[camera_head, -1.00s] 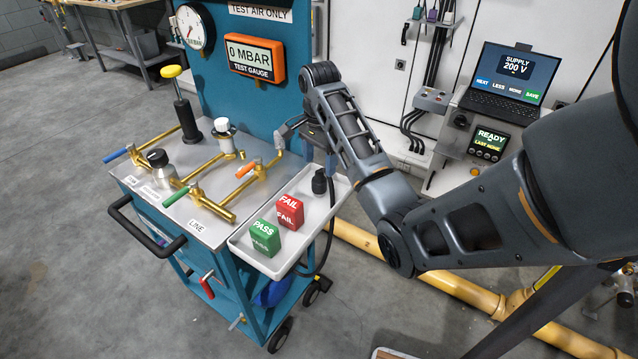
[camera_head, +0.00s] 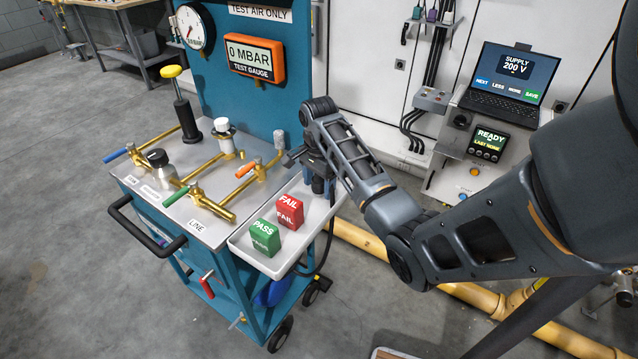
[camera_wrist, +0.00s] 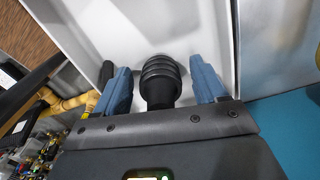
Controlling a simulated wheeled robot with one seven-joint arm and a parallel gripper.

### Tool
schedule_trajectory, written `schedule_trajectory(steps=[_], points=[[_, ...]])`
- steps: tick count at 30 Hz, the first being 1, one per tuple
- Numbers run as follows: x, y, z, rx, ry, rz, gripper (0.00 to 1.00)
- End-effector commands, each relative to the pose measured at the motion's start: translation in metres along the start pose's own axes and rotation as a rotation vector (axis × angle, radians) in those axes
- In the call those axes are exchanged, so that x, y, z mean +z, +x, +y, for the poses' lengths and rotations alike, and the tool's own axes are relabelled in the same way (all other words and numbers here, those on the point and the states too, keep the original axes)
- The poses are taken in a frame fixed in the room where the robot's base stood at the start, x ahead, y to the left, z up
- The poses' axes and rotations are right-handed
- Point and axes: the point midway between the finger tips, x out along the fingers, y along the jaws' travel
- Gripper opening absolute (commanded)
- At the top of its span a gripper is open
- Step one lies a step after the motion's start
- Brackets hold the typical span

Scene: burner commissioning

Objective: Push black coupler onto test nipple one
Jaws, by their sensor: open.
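The black coupler (camera_wrist: 160,82), a ribbed black plug shape, stands in the white tray and shows in the wrist view between my two blue fingers. My gripper (camera_wrist: 155,70) is open, with a finger on each side of the coupler and a visible gap at both sides. In the head view my gripper (camera_head: 310,170) is low over the back end of the tray and mostly hides the coupler. A brass pipe on the trolley top ends in an upright grey fitting (camera_head: 279,140) just left of my gripper. I cannot tell whether this is test nipple one.
The white tray (camera_head: 262,262) also holds a green PASS block (camera_head: 265,238) and a red FAIL block (camera_head: 289,211). Brass valves with coloured handles sit on the trolley top (camera_head: 207,228). The blue panel with the gauge reading 0 MBAR (camera_head: 255,58) rises behind.

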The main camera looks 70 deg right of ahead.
Motion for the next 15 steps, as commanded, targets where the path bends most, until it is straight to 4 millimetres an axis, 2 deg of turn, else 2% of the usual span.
schedule_trajectory(steps=[10,15], points=[[0.0002,0.0007,-0.0001,0.000,0.000,0.000,0.71],[0.0002,0.0006,-0.0001,0.000,0.000,0.000,0.54]])
